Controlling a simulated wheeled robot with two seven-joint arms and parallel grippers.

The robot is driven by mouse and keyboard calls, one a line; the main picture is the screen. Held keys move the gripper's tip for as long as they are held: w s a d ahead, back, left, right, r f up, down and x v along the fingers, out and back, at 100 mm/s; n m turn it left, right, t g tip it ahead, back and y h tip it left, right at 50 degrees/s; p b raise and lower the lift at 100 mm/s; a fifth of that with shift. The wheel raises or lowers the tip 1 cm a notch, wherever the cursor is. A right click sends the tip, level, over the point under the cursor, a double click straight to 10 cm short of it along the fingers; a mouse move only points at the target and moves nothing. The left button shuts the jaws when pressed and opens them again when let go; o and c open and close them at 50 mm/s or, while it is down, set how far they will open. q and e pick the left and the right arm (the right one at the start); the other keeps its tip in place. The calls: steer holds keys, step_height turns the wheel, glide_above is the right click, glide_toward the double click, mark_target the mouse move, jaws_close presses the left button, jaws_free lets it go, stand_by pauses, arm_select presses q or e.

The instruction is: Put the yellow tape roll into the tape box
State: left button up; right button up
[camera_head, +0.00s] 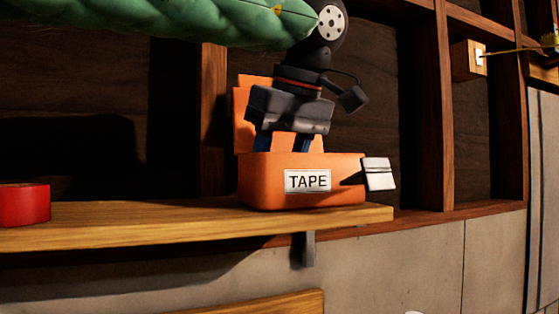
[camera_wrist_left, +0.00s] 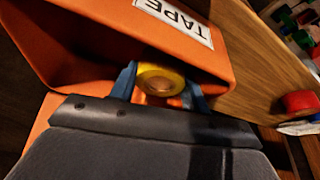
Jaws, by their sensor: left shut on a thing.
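The orange tape box (camera_head: 260,182) stands on the wooden shelf with its lid raised at the back and a white TAPE label on its front. My left gripper (camera_head: 283,144) points down into the open box, its blue fingertips partly hidden by the front wall. In the left wrist view, the gripper (camera_wrist_left: 165,88) is shut on the yellow tape roll (camera_wrist_left: 150,71), with one blue finger on each side. The roll is within the box's opening; whether it touches the bottom cannot be told. The head view hides the roll. My right gripper is not in view.
A red roll (camera_head: 24,204) lies on the wooden shelf (camera_head: 150,225) to the left of the box, with bare shelf between them. A small white item (camera_head: 378,173) is at the box's right side. Dark wall studs stand behind, and the shelf ends just right of the box.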

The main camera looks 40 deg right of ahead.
arm_select(q)
steer(key=shift+f, duration=0.2)
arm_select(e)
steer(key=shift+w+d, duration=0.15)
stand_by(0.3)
arm_select(q)
steer(key=shift+f+b, duration=0.3)
steer(key=shift+f, duration=0.15)
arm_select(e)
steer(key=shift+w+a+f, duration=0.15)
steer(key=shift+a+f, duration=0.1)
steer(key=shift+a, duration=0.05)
arm_select(q)
steer(key=shift+f, duration=0.25)
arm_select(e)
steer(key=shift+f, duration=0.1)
arm_select(q)
steer(key=o, duration=0.9)
steer(key=shift+o, duration=0.6)
steer(key=shift+d+f, duration=0.1)
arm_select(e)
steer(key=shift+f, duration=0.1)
arm_select(q)
steer(key=shift+c, duration=0.4)
